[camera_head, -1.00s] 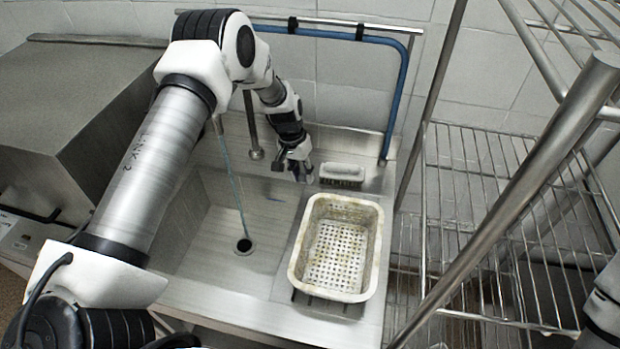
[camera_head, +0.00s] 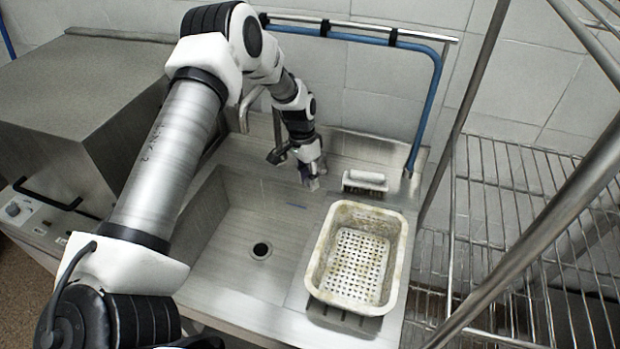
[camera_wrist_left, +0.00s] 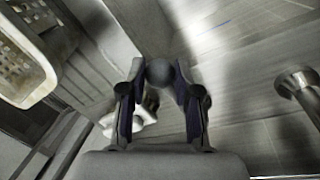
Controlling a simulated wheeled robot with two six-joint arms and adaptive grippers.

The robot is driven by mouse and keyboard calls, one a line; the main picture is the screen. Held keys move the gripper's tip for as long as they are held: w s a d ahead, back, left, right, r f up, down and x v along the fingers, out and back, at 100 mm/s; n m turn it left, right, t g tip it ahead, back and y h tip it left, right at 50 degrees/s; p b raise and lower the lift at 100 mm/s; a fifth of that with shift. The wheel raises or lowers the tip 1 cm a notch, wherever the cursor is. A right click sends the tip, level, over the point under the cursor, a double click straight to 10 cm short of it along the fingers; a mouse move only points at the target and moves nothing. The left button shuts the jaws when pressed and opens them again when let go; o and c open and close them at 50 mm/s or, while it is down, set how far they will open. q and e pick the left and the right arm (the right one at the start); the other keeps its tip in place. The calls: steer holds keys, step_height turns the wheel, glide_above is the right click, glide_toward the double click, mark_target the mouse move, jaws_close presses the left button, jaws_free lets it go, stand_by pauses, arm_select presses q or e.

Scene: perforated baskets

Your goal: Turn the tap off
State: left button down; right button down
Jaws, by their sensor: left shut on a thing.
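The metal tap (camera_head: 277,128) rises at the back of the sink, partly behind my left arm. No water stream shows below its spout. My left gripper (camera_head: 308,176) is just right of the tap's base, over the sink's back edge. In the left wrist view the fingers (camera_wrist_left: 160,85) are closed around a grey rounded end (camera_wrist_left: 160,72), which looks like the tap's handle. The handle's exact angle is hidden by the gripper in the head view. My right gripper is out of view.
A perforated white basket (camera_head: 318,262) stands on the right of the steel sink (camera_head: 225,235). A brush (camera_head: 365,181) lies behind it. A blue hose (camera_head: 432,95) hangs at the back, and a wire rack (camera_head: 510,215) stands right.

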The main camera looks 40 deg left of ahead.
arm_select(q)
steer(key=shift+s+f, duration=0.1)
steer(key=shift+f, duration=0.05)
steer(key=c, duration=0.8)
jaws_free()
steer(key=shift+w+f, duration=0.1)
steer(key=shift+w, duration=0.1)
steer(key=r, duration=0.4)
steer(key=a+r, duration=0.1)
steer(key=r, duration=0.3)
steer(key=a+r, duration=0.1)
steer(key=r, duration=0.2)
steer(key=shift+w+a+r, duration=0.2)
steer(key=shift+w+r, duration=0.2)
